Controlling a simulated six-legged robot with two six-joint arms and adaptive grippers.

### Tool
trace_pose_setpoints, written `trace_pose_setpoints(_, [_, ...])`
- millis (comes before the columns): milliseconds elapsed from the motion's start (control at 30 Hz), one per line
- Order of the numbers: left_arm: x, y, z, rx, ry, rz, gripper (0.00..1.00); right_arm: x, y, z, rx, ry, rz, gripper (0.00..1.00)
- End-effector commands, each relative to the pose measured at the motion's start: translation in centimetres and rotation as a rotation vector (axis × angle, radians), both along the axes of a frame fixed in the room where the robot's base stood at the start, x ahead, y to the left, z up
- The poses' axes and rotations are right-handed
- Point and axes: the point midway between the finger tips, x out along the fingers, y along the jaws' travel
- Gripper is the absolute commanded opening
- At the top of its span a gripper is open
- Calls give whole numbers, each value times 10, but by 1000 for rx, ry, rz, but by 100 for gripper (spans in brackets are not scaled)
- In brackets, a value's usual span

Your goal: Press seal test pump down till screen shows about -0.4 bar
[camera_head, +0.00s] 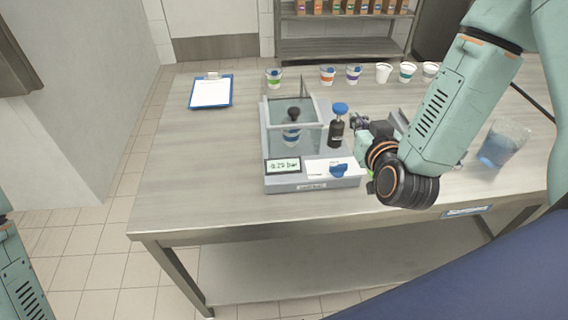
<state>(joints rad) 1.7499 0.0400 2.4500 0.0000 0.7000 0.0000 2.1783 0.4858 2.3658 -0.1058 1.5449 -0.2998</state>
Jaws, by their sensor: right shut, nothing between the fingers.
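The seal tester is a grey device (313,185) with a clear-walled chamber (281,115) on the table. Its small screen (283,166) appears to read -0.29 bar. A cup with a blue band (291,137) stands inside the chamber under a black knob (293,114). The pump (336,134), a dark cylinder with a blue knob (340,109) on top, stands at the chamber's right. My right gripper (359,124) is shut and empty just right of the pump; I cannot tell if it touches it. My left arm shows at the lower left edge; its gripper is out of view.
A clipboard (211,92) lies at the back left. A clear container (503,143) stands at the right. The table's left side is free.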

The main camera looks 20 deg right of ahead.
Motion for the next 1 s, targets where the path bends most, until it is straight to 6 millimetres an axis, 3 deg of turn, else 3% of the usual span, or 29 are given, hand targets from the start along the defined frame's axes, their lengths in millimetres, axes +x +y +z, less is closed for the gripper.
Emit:
trace_pose_setpoints(333, [0,0,-1,0,0,0,66,2,0,3,1,-9,-1,0])
trace_pose_setpoints(667, [0,0,-15,0,0,0,66,14,-7,50,38,-82,-34,0])
trace_pose_setpoints(1000, [0,0,-16,0,0,0,66,5,0,37,-2,28,0,0])
